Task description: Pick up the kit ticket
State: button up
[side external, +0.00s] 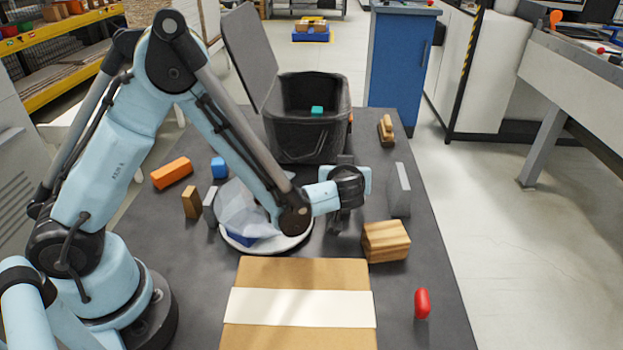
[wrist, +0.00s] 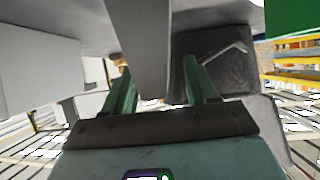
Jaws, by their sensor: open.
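My gripper (side external: 342,222) points down over the dark table, right of a white round plate (side external: 262,247) and left of a wooden block (side external: 386,241). In the wrist view its two green fingers (wrist: 157,70) stand apart. A grey slab-like shape (wrist: 140,40) shows between them; I cannot tell whether it touches them. No piece is clearly readable as the kit ticket. A pale band (side external: 300,307) lies across a cardboard box (side external: 300,271) at the front. A thin grey upright piece (side external: 400,190) stands right of my gripper.
A black open-lidded bin (side external: 308,140) stands behind my gripper with a teal block (side external: 317,111) inside. A clear faceted cover and a blue piece (side external: 243,240) are on the plate. Orange (side external: 171,173), blue (side external: 219,168) and wooden (side external: 191,202) blocks lie left. A red capsule (side external: 422,303) is front right.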

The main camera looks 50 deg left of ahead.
grip_shut()
dwell(0.3)
jog(key=shift+r, duration=0.1)
